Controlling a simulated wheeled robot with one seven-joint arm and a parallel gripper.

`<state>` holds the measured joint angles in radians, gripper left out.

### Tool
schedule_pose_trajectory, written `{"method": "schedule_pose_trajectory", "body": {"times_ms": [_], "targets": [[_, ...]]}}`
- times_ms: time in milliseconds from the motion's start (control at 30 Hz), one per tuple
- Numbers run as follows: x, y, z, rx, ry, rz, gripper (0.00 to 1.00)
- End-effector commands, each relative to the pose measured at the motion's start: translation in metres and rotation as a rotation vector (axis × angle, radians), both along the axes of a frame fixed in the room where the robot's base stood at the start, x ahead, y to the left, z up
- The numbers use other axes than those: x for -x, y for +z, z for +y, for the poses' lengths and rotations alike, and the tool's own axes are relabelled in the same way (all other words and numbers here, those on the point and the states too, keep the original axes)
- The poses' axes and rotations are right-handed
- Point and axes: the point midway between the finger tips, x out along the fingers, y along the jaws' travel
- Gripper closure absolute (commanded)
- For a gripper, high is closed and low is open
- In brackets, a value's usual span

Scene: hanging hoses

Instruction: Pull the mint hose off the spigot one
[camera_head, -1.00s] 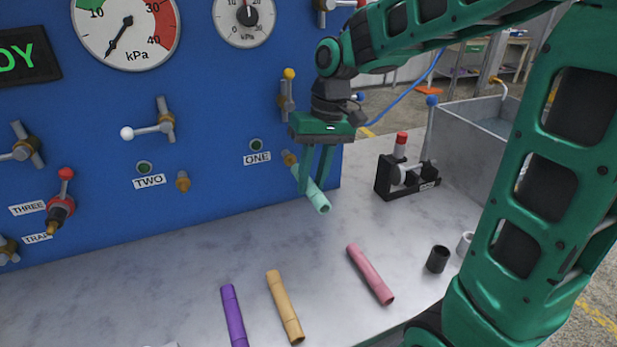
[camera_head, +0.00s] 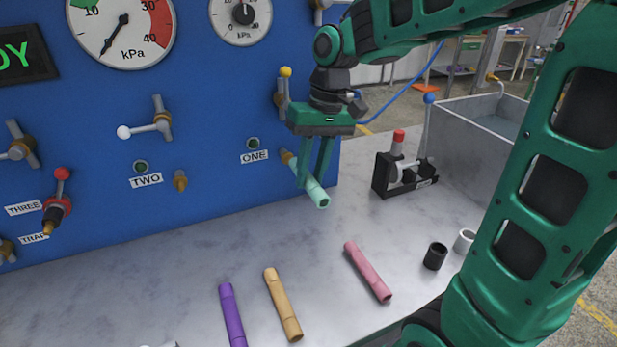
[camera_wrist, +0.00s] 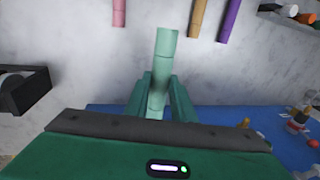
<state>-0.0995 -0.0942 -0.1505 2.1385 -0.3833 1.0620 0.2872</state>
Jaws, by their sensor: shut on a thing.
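The mint hose (camera_head: 317,193) is a short pale green tube in front of the panel, below and right of the label ONE. Its free end points out from the panel and down. Spigot one (camera_head: 287,157) is a small brass stub at the hose's far end. My gripper (camera_head: 312,184) points down with its two fingers shut on the hose. In the wrist view the hose (camera_wrist: 166,46) passes between the fingers (camera_wrist: 160,88) and sticks out past them. The fingers hide part of the hose, and I cannot tell whether its far end is still around the spigot.
Pink (camera_head: 367,272), orange (camera_head: 283,303) and purple (camera_head: 232,315) hoses lie on the grey bench (camera_head: 160,270). A black clamp with a lever (camera_head: 400,175) stands to the right, before a metal sink (camera_head: 480,130). Black (camera_head: 435,256) and white (camera_head: 464,241) cups stand near the bench edge.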

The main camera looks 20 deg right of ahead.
Motion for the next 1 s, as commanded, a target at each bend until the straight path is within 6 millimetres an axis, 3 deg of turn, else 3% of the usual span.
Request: {"method": "schedule_pose_trajectory", "body": {"times_ms": [1000], "targets": [[0.0,0.053,0.0,0.0,0.001,-0.001,1.0]]}}
